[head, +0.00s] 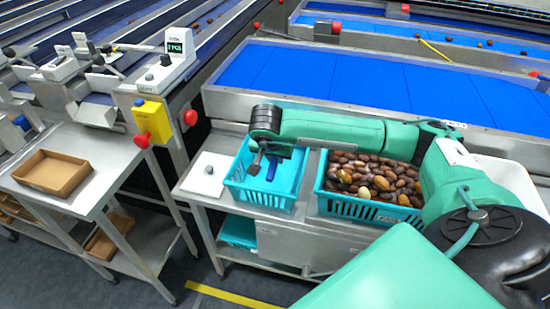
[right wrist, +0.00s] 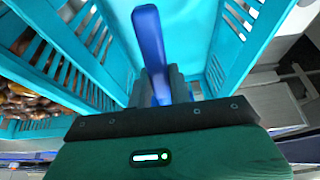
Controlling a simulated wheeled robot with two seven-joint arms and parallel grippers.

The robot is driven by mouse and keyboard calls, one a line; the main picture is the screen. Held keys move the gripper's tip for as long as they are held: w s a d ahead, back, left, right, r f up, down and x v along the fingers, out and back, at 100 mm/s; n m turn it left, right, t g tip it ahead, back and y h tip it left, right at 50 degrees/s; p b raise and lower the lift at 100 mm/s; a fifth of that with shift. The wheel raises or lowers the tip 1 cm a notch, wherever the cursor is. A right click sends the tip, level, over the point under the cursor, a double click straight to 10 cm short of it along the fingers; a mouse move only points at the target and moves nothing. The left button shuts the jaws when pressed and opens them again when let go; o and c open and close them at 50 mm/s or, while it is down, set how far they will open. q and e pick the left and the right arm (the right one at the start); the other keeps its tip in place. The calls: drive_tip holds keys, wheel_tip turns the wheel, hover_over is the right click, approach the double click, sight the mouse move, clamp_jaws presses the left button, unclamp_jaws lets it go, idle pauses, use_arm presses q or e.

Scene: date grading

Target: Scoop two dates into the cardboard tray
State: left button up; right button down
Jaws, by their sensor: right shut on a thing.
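Brown dates (head: 372,176) fill a teal slotted crate (head: 350,207) on the steel bench, partly hidden by my right arm. My right gripper (head: 255,169) reaches down into a smaller teal basket (head: 262,197) left of that crate. It is shut on a blue scoop handle (right wrist: 148,40), which stands between the fingers in the right wrist view; the scoop (head: 271,170) also shows in the basket in the head view. The scoop's bowl cannot be made out. The cardboard tray (head: 50,173), empty, sits on the left steel table. My left gripper is not in view.
A scale with a display (head: 178,45) and a yellow box with a red button (head: 152,118) stand between the tray's table and the bench. Blue conveyor belts (head: 330,75) run behind. A white board (head: 205,178) lies left of the basket. A floor gap separates table and bench.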

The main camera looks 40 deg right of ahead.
drive_tip(key=shift+r, duration=0.25)
drive_tip(key=shift+s+a+r+t+h+p, duration=0.1)
drive_tip(key=shift+s+a+r+h, duration=0.1)
drive_tip(key=shift+r, duration=0.3)
drive_tip(key=shift+s+a+r+t+h+p, duration=0.1)
drive_tip(key=shift+s+a+r+p, duration=0.1)
drive_tip(key=shift+r, duration=0.35)
drive_tip(key=shift+s+a+r+t+h+p, duration=0.1)
drive_tip(key=shift+a+r, duration=0.1)
drive_tip(key=shift+r, duration=0.3)
drive_tip(key=shift+f, duration=0.1)
drive_tip(key=shift+b, duration=0.35)
